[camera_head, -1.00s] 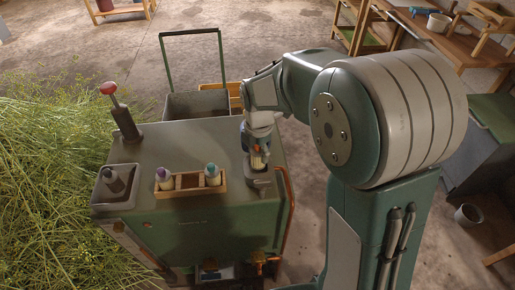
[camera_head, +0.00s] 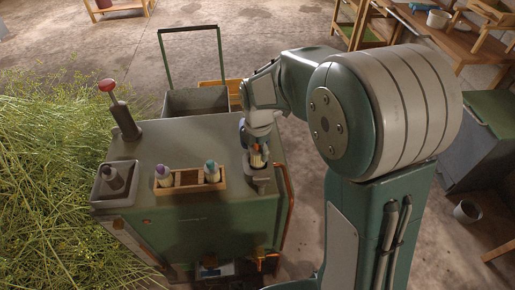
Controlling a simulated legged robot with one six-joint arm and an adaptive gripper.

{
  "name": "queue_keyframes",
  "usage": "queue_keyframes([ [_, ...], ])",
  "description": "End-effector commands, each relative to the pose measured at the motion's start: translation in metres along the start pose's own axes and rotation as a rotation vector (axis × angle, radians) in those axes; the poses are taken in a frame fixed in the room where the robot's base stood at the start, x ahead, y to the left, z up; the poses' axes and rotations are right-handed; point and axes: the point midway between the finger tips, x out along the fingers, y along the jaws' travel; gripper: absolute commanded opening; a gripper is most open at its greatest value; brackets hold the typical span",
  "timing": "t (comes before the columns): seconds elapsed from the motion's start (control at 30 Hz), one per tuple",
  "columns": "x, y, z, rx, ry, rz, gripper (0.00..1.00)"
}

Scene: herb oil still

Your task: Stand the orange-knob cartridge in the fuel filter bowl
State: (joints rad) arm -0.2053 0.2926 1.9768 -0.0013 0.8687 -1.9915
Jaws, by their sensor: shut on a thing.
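The orange-knob cartridge (camera_head: 257,159) is a small pale cylinder with an orange top, at the right end of the green machine top. My gripper (camera_head: 256,151) is shut on it near its top, and the fingers partly cover it. The fuel filter bowl (camera_head: 260,185) is a grey cup on the machine's right edge. The cartridge is upright or nearly so, with its lower end at the bowl's mouth. I cannot tell whether it touches the bowl's bottom.
A wooden rack (camera_head: 190,189) holds a purple-knob cartridge (camera_head: 163,175) and a teal-knob cartridge (camera_head: 211,171), with an empty slot between. A grey tray (camera_head: 100,196) with a dark-topped cartridge is at left. A red-knobbed lever (camera_head: 121,113) stands behind it.

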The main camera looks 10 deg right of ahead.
Motion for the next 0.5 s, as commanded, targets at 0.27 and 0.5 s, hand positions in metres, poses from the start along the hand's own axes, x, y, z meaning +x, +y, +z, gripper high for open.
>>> queue_keyframes([
  [0.27,0.007,0.0,0.0,0.0,0.0,-0.001,0.09],
  [0.5,0.014,0.0,0.0,0.0,0.001,-0.002,0.09],
])
